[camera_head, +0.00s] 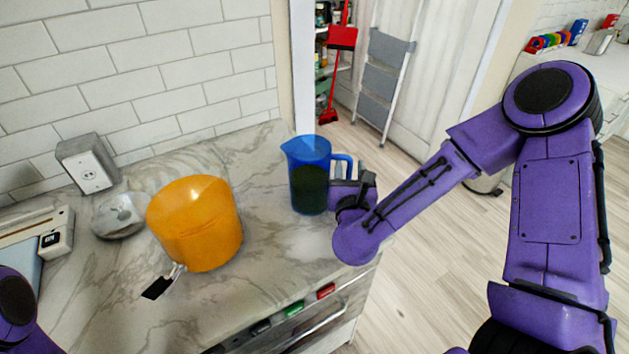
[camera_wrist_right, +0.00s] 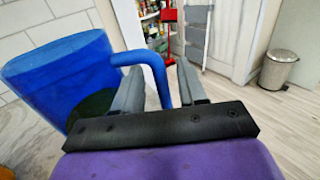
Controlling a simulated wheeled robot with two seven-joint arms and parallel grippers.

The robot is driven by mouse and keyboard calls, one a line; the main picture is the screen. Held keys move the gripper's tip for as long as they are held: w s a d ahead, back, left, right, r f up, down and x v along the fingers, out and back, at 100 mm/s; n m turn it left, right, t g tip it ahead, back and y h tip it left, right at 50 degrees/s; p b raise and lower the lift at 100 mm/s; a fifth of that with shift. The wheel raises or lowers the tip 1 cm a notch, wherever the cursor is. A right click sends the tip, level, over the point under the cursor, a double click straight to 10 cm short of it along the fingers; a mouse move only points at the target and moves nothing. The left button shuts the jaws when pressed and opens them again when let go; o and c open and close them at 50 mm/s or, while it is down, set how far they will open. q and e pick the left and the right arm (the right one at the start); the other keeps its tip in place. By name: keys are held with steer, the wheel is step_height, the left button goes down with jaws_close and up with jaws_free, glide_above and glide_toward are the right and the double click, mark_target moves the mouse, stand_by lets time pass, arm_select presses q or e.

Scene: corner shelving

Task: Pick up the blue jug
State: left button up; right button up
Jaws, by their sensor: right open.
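The blue jug (camera_head: 308,172) stands upright near the right end of the marble counter, see-through with something dark green in its lower part. Its handle is on the right side, facing my right arm. My right gripper (camera_head: 345,183) is at the handle, with the fingertips partly hidden by the wrist. In the right wrist view the jug (camera_wrist_right: 60,80) fills the left side, and its handle (camera_wrist_right: 158,75) comes between the two grey fingers of my right gripper (camera_wrist_right: 160,85). The fingers are apart. My left gripper is not in view; only a bit of purple arm shows at lower left.
A stepladder (camera_head: 382,80) and a metal bin (camera_wrist_right: 279,70) stand beyond, on the floor.

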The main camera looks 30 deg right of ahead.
steer(key=shift+w+d+f, duration=0.1)
steer(key=shift+w+d, duration=0.3)
steer(key=shift+w, duration=0.2)
steer(key=shift+a, duration=0.1)
jaws_close()
stand_by(0.9)
